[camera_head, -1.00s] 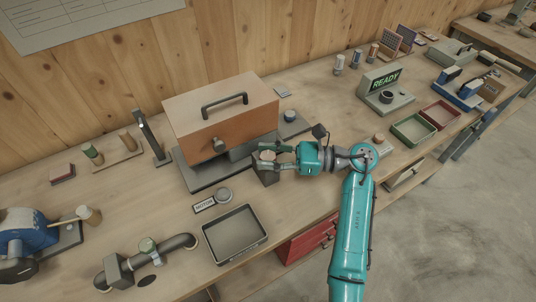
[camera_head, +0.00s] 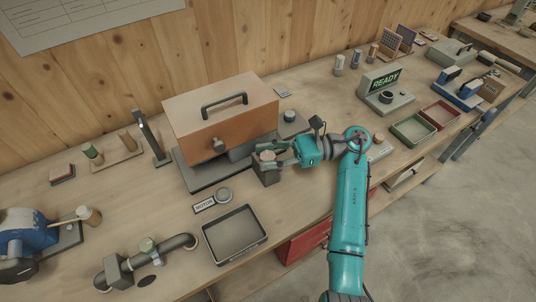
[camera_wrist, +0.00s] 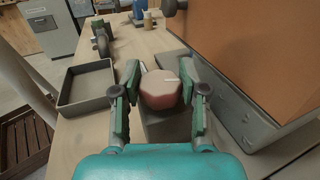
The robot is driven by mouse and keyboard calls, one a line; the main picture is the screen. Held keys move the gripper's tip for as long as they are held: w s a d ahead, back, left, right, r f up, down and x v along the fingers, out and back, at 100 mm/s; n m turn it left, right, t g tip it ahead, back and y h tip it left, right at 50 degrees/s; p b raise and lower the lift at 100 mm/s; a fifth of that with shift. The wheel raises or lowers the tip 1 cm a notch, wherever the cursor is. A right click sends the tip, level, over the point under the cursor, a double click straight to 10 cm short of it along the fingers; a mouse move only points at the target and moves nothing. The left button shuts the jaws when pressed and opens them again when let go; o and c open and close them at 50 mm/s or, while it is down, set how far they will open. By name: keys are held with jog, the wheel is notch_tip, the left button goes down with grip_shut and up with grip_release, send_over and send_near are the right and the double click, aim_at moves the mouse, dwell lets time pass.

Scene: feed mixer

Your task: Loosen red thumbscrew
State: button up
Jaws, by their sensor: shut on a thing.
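The red thumbscrew (camera_wrist: 161,90) is a faceted pinkish-red knob with a pale mark on its top, in the middle of the wrist view. It sits on a dark block (camera_head: 266,176) at the front right corner of the orange-covered machine (camera_head: 222,112). My gripper (camera_wrist: 165,86) has one finger on each side of the knob and is shut on it. In the head view my gripper (camera_head: 268,155) reaches in from the right, and its fingers partly hide the knob.
An empty dark tray (camera_head: 235,234) lies in front of the machine. A round grey button (camera_head: 223,195) beside a MOTOR label (camera_head: 204,204) is to the left of the block. The machine's orange side rises close to my gripper.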

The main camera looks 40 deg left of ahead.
aim_at(268, 155)
jog(key=o, duration=1.2)
jog(key=shift+c, duration=0.2)
notch_tip(268, 155, up, 10)
jog(key=shift+f, duration=0.1)
